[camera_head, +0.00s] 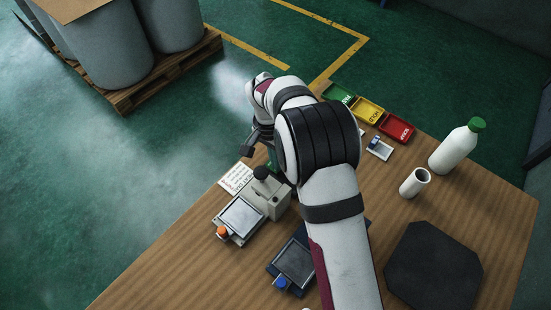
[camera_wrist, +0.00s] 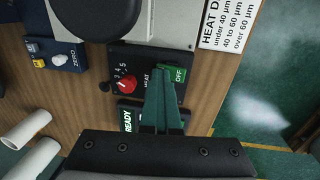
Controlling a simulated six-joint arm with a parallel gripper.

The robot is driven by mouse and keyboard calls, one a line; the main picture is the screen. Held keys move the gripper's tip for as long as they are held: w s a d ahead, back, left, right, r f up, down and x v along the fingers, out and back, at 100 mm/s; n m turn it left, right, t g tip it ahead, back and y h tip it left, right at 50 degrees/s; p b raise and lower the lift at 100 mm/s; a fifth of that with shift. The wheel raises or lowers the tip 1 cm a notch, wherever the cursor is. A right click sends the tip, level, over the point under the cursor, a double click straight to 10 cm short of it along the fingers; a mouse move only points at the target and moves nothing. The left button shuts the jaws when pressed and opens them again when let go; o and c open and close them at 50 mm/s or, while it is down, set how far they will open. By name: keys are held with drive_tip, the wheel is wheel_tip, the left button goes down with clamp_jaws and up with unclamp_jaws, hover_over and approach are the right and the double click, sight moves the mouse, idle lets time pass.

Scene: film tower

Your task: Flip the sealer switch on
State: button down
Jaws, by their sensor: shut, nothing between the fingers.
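The sealer is a grey machine with a black round top (camera_head: 270,193) on the table; its grey body (camera_wrist: 168,22) is at the top of the wrist view. My gripper (camera_wrist: 160,78) is shut and empty. Its fingertips are right at the switch's left side and overlap it in the view; I cannot tell whether they touch. In the head view my arm hides the switch.
A printed heat card (camera_wrist: 228,22) lies beside the sealer. A blue scale (camera_wrist: 55,53) marked ZERO and white tubes (camera_wrist: 32,155) are to the left. Green, yellow and red trays (camera_head: 397,128), a white bottle (camera_head: 455,148) and a cup (camera_head: 414,182) stand across the table.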

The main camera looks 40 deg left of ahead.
drive_tip(key=shift+f, duration=0.2)
drive_tip(key=shift+a+r, duration=0.1)
drive_tip(key=shift+a, duration=0.65)
drive_tip(key=shift+r, duration=0.15)
wheel_tip(320, 180, up, 14)
drive_tip(key=a, duration=0.2)
approach(269, 163)
drive_tip(key=d+f, duration=0.1)
drive_tip(key=f, duration=0.1)
drive_tip(key=d+f, duration=0.1)
drive_tip(key=f, duration=0.1)
drive_tip(key=d+f, duration=0.1)
drive_tip(key=f, duration=0.1)
drive_tip(key=shift+d+f, duration=0.25)
drive_tip(key=shift+f, duration=0.15)
